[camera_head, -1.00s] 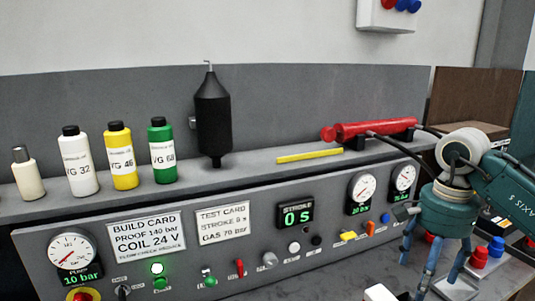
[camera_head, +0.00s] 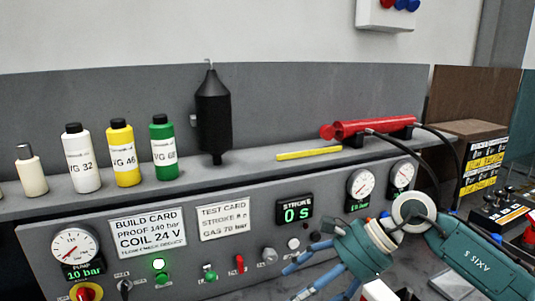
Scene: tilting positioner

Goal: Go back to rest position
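My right gripper (camera_head: 293,282) is in the lower right of the head view, at the end of a teal arm that comes in from the right. Its blue fingers point to the lower left, in front of the lower right part of the grey control panel (camera_head: 130,275). The fingers are spread apart, and nothing shows between them. Part of the fingers is cut off by the bottom edge. My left gripper is not in view.
Bottles, including a yellow one (camera_head: 124,165) and a green one (camera_head: 164,160), stand on the shelf left of a black vessel (camera_head: 214,120). A red cylinder (camera_head: 372,128) and a yellow strip (camera_head: 308,153) lie right of it. A labelled box (camera_head: 484,165) stands far right.

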